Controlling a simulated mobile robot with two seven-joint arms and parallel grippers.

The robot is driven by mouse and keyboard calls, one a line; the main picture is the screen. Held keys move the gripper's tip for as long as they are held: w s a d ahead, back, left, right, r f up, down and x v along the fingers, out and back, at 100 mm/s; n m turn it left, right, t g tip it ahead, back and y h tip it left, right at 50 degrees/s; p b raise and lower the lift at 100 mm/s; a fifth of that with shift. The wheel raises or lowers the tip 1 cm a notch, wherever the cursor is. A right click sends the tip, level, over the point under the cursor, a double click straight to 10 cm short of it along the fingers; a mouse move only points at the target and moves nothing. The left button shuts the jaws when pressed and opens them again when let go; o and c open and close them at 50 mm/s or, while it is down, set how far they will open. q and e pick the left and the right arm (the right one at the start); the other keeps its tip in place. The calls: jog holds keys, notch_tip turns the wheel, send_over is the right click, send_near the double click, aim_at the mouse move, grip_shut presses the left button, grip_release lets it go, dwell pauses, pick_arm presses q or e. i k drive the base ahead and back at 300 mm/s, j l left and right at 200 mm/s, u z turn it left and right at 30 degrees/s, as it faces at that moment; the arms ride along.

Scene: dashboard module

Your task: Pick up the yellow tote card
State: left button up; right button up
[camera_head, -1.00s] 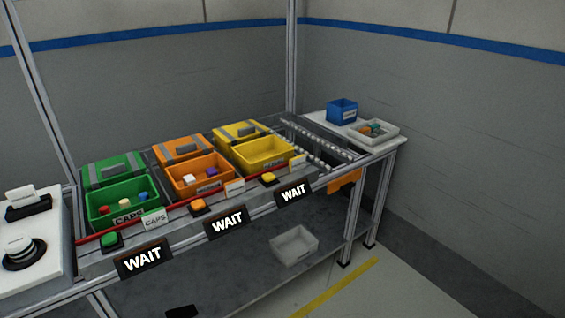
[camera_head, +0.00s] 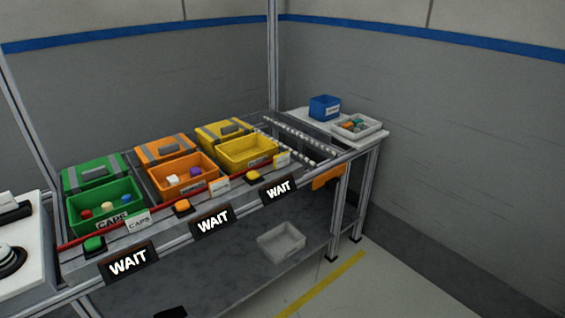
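A small pale card (camera_head: 282,159) stands at the front edge of the yellow tote (camera_head: 247,163), just right of the yellow button (camera_head: 254,175). Its writing is too small to read. The yellow tote looks empty, and its lidded yellow box (camera_head: 222,132) stands behind it. Similar cards stand before the orange tote (camera_head: 219,185) and the green tote (camera_head: 138,221). Neither of my grippers is clearly in view. A small dark shape shows at the bottom edge, and I cannot tell what it is.
The orange tote (camera_head: 207,187) and green tote (camera_head: 80,222) hold small parts. WAIT signs (camera_head: 279,189) hang along the front rail. A blue bin (camera_head: 325,107) and white tray (camera_head: 373,131) stand on the right table. A grey tray (camera_head: 281,254) lies on the lower shelf.

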aim_at(281, 160)
jog(key=i+z, duration=0.15)
jog(key=i, duration=0.25)
jog(key=i+j+z, duration=0.2)
jog(key=i, duration=0.25)
